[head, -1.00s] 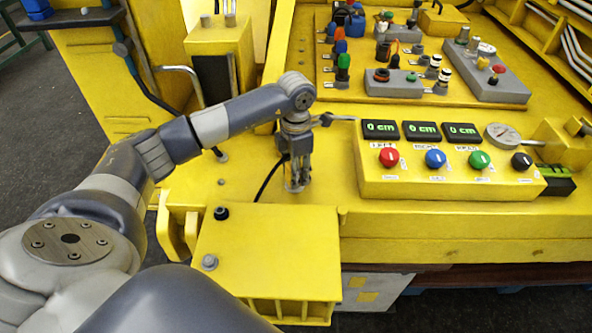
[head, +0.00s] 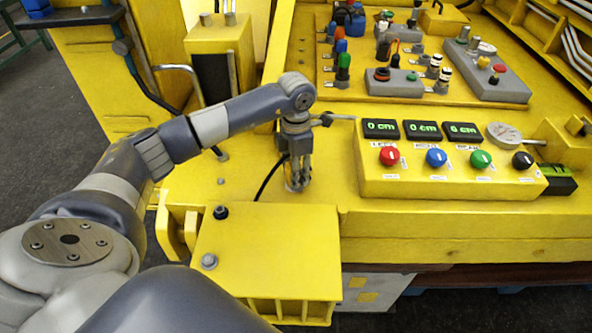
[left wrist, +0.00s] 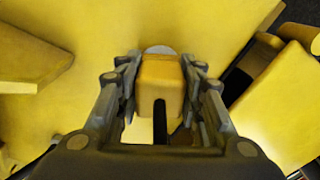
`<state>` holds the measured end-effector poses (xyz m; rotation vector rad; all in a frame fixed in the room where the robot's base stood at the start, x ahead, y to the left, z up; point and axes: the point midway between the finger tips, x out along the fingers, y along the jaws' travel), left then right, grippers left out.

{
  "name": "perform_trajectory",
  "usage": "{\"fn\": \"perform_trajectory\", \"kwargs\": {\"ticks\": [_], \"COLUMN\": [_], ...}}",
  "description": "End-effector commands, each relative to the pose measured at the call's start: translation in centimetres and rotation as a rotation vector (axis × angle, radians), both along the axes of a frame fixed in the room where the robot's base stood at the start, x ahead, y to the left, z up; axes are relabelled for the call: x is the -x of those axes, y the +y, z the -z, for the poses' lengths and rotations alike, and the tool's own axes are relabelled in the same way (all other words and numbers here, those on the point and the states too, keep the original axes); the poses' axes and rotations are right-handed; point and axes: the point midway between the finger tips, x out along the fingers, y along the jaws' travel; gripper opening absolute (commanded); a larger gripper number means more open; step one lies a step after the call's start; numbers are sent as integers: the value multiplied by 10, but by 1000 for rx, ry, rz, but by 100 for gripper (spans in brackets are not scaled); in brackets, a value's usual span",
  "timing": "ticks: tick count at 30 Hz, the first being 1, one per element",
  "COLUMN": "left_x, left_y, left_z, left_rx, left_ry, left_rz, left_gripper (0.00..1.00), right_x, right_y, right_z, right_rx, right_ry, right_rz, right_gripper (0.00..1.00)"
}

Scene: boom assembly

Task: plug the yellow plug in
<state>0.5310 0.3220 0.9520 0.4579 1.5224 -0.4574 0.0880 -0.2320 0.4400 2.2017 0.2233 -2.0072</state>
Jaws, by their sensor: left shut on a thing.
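My left gripper (head: 297,184) points down at the yellow deck, left of the button panel. In the left wrist view its two fingers are shut on the sides of a yellow block, the yellow plug (left wrist: 160,80). A dark slot or cable shows on the near side of the plug. A grey round part (left wrist: 159,50) shows just beyond the plug; I cannot tell whether they touch. In the head view the fingers mostly hide the plug. A black cable (head: 268,180) curves down to the deck beside the gripper. My right gripper is not in view.
The yellow button panel (head: 450,186) with red, blue, green and black knobs and displays stands to the right. A grey lever (head: 340,117) sticks out close to my wrist. A raised yellow plate (head: 270,250) with bolts lies in front. Open deck surrounds the gripper.

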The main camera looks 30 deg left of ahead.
Motion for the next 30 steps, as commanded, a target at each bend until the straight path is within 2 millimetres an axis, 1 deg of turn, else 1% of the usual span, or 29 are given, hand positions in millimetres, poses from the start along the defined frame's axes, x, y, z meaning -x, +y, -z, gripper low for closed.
{"fn": "perform_trajectory", "kwargs": {"ticks": [16, 26, 27, 29, 30], "left_x": [0, 0, 0, 0, 0], "left_y": [0, 0, 0, 0, 0], "left_z": [11, 13, 13, 13, 13], "left_rx": [0, 0, 0, 0, 0], "left_ry": [-1, 0, 0, 0, 0], "left_rz": [-1, -1, -1, 0, 0], "left_gripper": [6, 6, 44, 57, 58], "right_x": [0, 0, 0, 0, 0], "right_y": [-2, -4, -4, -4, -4], "right_z": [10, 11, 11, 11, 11], "right_rx": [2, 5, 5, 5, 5], "right_ry": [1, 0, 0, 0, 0], "right_rz": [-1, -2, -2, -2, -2], "right_gripper": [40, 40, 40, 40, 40]}}
